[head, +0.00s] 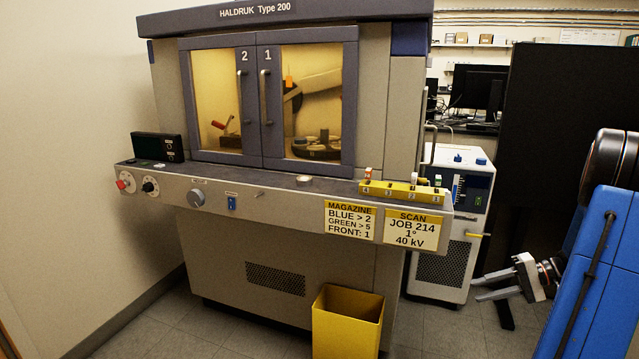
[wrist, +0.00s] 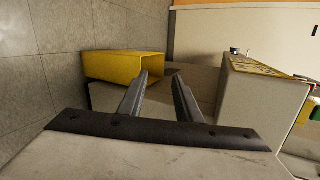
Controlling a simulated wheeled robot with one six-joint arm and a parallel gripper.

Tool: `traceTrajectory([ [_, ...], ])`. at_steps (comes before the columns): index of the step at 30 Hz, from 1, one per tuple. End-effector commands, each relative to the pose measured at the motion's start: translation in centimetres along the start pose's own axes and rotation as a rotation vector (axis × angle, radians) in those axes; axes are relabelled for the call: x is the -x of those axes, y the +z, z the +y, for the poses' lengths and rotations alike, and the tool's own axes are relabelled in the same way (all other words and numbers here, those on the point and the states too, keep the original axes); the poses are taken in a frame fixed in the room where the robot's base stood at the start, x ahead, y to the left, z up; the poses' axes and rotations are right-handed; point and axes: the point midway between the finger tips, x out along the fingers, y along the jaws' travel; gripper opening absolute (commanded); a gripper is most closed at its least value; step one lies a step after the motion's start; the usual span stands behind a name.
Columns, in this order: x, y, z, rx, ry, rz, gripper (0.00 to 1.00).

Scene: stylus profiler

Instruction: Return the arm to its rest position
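My gripper (head: 495,289) shows at the lower right of the head view, low beside my blue body, pointing left. In the wrist view its two fingers (wrist: 160,88) are apart with nothing between them. It is clear of the machine and of the yellow bin. The upper part of my arm is partly cut off by the right edge of the head view.
The grey HALDRUK cabinet (head: 381,100) has both doors shut. A yellow bin (head: 347,325) stands on the floor before it, also in the wrist view (wrist: 124,66). A yellow magazine (head: 403,191) sits on the ledge. A wheeled grey unit (head: 452,220) stands behind my gripper.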

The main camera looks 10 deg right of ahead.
Motion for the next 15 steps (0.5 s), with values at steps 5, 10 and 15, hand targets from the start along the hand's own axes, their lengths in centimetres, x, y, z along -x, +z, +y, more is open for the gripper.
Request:
traceTrajectory([
  [5, -3.8, 3.4, -4.3, 0.027, 0.142, -0.069, 0.31],
  [10, -6.8, 7.0, -7.4, 0.055, 0.274, -0.114, 0.31],
  [15, -9.2, 10.9, -9.8, 0.098, 0.404, -0.141, 0.31],
])
